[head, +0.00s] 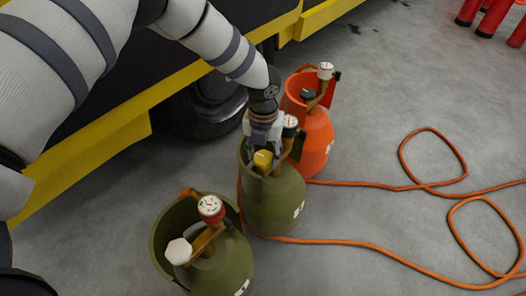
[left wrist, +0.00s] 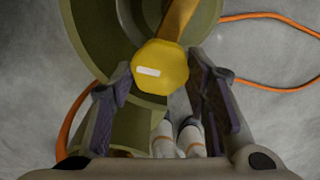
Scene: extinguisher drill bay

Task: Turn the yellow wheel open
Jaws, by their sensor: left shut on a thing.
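The yellow wheel (head: 263,158) is a small knob on top of the middle green cylinder (head: 275,203). In the left wrist view the wheel (left wrist: 160,67) faces me and has a white bar mark lying nearly level, slightly tilted. My left gripper (head: 263,146) comes down on it from above. Its dark fingers (left wrist: 160,80) stand at either side of the wheel and are shut on it. In the head view the gripper partly hides the valve and a gauge (head: 290,124) beside it. My right gripper is in neither view.
A second green cylinder (head: 226,265) with a white wheel (head: 178,251) stands at front left. An orange cylinder (head: 318,135) stands close behind. An orange hose (head: 360,246) loops over the floor at right. A yellow-edged vehicle (head: 110,138) is at left.

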